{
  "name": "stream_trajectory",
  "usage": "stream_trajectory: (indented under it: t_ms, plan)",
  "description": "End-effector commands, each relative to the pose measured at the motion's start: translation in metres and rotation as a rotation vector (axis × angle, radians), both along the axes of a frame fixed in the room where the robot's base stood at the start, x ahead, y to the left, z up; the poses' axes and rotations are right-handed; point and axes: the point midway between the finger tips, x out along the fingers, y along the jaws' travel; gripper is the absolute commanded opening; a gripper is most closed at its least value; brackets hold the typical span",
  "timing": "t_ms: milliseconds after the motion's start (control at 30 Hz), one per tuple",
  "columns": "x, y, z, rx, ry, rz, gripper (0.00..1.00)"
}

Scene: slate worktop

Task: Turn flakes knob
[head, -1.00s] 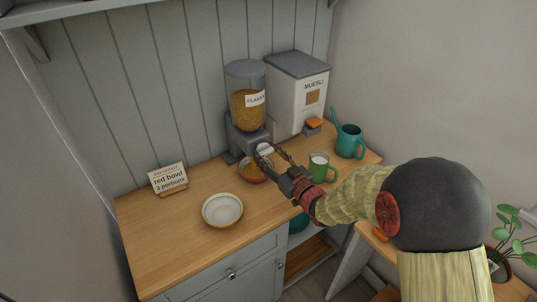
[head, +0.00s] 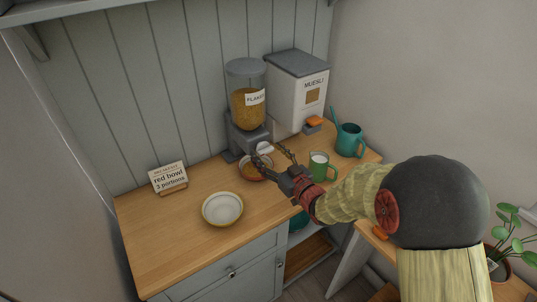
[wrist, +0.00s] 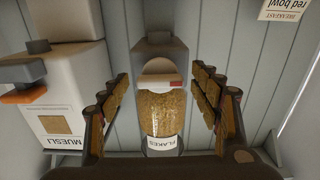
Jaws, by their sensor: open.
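The flakes dispenser (head: 246,105) stands against the back wall, its clear hopper partly filled with golden flakes. Its pale knob (head: 265,148) is at the front. In the wrist view, which is upside down, the knob (wrist: 160,76) shows a red mark and lies between my spread fingers. My gripper (head: 269,154) is open in front of the dispenser; I cannot see either finger touching the knob. A red bowl (head: 245,174) sits under the dispenser with something golden inside, partly hidden by my fingers. A card (head: 168,179) reads "Breakfast, red bowl, 3 portions".
A white muesli box dispenser (head: 297,95) with an orange-topped part (head: 314,121) stands to the right. A green mug (head: 321,170) is close to my gripper, with a teal watering can (head: 349,141) behind it. A cream bowl (head: 222,210) is front left. The left worktop is mostly clear.

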Motion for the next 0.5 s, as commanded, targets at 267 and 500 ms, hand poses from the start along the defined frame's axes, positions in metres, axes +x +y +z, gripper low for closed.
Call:
stream_trajectory:
  t_ms: [267, 500]
  plan:
    - [-0.001, -0.001, 0.001, 0.0, -0.001, 0.0, 0.64]
    - [-0.028, -0.02, 0.0, 0.0, 0.0, -0.003, 0.64]
